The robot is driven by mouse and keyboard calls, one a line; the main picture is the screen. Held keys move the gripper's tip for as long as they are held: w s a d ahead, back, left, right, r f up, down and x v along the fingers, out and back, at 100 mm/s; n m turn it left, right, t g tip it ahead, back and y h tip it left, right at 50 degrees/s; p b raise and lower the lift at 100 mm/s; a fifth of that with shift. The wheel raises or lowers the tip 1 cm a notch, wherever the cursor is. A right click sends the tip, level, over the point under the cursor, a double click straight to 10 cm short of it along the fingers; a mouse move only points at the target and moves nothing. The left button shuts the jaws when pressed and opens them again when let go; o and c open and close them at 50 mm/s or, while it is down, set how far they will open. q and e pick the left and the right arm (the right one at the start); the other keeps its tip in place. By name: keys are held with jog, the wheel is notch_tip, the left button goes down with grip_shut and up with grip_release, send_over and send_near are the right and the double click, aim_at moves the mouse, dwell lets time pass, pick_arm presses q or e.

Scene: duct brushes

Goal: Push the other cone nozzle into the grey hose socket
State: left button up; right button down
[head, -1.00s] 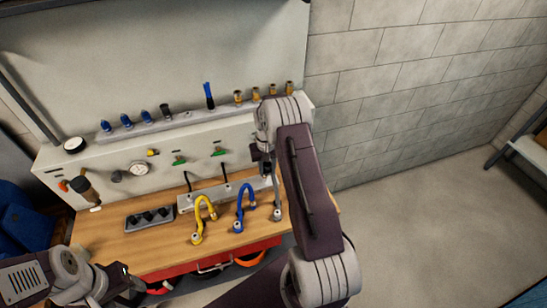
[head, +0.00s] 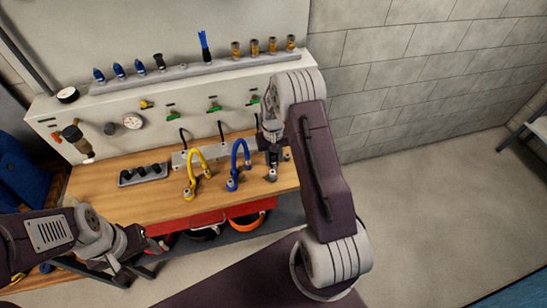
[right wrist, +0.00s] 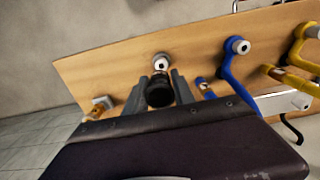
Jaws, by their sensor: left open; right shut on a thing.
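My right gripper (head: 272,150) is over the right end of the workbench, pointing down at the grey hose socket (head: 271,174). In the right wrist view its two fingers (right wrist: 160,88) are shut on a dark, round-ended piece (right wrist: 160,94), which looks like the black cone nozzle seen from behind. The pale ring of the grey socket (right wrist: 162,62) shows just past the fingertips. Whether nozzle and socket touch is hidden. Another black nozzle (head: 159,61) stands on the shelf.
The blue hose (head: 236,165) and yellow hose (head: 192,175) curve up left of the grey one. A dark tray (head: 143,174) lies farther left. Blue and brass pieces stand along the back shelf (head: 185,72). The front left of the wooden bench (head: 110,215) is clear.

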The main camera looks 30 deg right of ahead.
aim_at(273, 172)
jog(key=shift+w+a+f+b, duration=0.1)
jog(key=shift+w+f+b, duration=0.1)
jog(key=shift+f+b, duration=1)
notch_tip(273, 172, down, 3)
jog(key=shift+s+r+b, duration=0.1)
jog(key=shift+b, duration=0.65)
jog(key=shift+f, duration=0.4)
jog(key=shift+r, duration=0.1)
jog(key=shift+f+b, duration=0.35)
jog(key=shift+f, duration=0.15)
jog(key=c, duration=1)
grip_release()
jog(key=shift+o, duration=0.2)
